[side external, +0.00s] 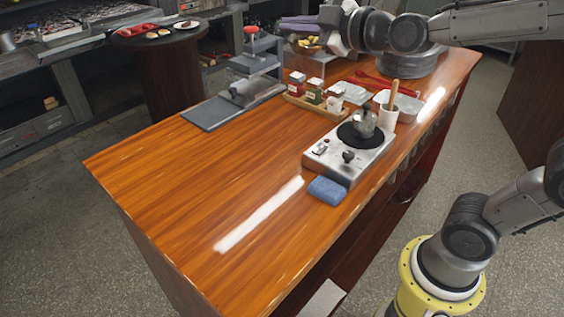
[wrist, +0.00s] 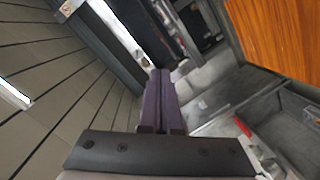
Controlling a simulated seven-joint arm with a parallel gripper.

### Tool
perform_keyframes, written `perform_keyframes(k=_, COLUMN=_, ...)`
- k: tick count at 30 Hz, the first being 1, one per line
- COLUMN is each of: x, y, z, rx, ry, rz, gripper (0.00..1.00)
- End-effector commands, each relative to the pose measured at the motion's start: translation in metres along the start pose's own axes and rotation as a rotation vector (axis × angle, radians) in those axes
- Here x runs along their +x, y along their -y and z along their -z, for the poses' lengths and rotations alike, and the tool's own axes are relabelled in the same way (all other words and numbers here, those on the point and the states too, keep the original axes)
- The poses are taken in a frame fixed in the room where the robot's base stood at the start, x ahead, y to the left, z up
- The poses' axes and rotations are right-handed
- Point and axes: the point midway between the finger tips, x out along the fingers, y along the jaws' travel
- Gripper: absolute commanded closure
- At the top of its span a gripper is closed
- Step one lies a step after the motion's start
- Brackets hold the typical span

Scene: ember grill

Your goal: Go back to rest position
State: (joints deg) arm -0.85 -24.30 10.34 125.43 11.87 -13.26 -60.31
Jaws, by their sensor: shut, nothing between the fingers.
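My gripper (side external: 296,27) is at the top of the side external view, held above the far part of the wooden counter (side external: 190,185). Its purple fingers point to the left there. In the wrist view my gripper's two purple fingers (wrist: 160,72) lie side by side, shut with nothing between them. The counter also shows at the upper right of the wrist view (wrist: 285,40).
A grey press with a red knob (side external: 251,31) stands near the gripper. A hot plate (side external: 350,155), blue sponge (side external: 328,190), tray of spice jars (side external: 318,108) and white crock (side external: 386,120) stand on the counter. Its near left part is clear. A round table (side external: 165,38) stands behind.

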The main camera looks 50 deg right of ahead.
Motion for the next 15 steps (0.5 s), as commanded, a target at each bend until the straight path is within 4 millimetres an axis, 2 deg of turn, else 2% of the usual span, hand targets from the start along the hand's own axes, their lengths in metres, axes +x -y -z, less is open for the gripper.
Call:
perform_keyframes(k=1, x=-0.025, y=0.007, z=-0.003, rx=0.058, ry=0.017, rz=0.046, gripper=1.00)
perform_keyframes(k=5, x=-0.079, y=0.040, z=-0.026, rx=0.226, ry=0.126, rz=0.189, gripper=1.00)
perform_keyframes(k=9, x=-0.134, y=0.084, z=-0.064, rx=0.408, ry=0.320, rz=0.318, gripper=1.00)
perform_keyframes(k=15, x=-0.192, y=0.138, z=-0.120, rx=0.628, ry=0.678, rz=0.430, gripper=1.00)
